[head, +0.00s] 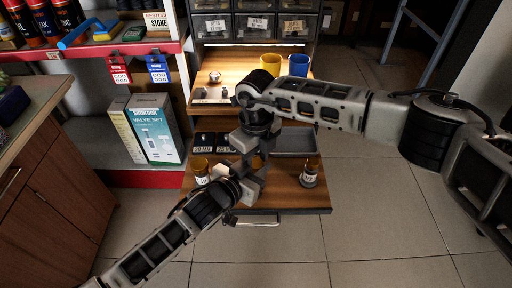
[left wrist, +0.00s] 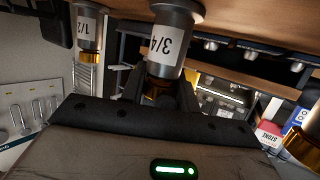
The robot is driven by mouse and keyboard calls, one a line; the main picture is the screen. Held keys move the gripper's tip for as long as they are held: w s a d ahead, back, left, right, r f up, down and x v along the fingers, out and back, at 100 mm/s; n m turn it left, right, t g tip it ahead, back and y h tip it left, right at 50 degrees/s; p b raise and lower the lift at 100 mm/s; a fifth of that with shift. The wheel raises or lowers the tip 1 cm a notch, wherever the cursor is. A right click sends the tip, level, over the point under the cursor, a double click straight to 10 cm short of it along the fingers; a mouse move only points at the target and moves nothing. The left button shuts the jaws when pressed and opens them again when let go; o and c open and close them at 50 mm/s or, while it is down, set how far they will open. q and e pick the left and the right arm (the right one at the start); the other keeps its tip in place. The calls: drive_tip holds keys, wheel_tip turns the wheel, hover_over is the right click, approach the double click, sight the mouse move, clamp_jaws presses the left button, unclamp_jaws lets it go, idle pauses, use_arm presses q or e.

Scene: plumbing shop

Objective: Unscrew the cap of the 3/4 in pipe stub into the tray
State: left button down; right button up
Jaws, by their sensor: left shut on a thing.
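The 3/4 in pipe stub (left wrist: 172,42), grey with a white label, shows upside down in the left wrist view. Its brass-coloured cap (left wrist: 155,88) sits at the stub's end, between the fingers of my left gripper (left wrist: 160,95). In the head view my left gripper (head: 254,174) is at the middle of the lower board and is shut on the cap; the arms mostly hide this stub there. My right gripper (head: 243,142) hangs just behind it, pointing down; its fingers are too small and dark to read. The grey tray (head: 297,142) lies right of my right gripper.
The 1/2 stub (head: 309,174) stands at the right of the lower board (head: 290,200), and another capped stub (head: 201,171) at the left. Dark labelled bins (head: 203,140) lie behind. Yellow (head: 270,64) and blue (head: 299,64) mugs stand on the upper board.

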drive_tip(key=shift+f, duration=0.2)
drive_tip(key=c, duration=0.8)
drive_tip(key=n, duration=0.3)
drive_tip(key=o, duration=1.1)
drive_tip(key=shift+r, duration=0.15)
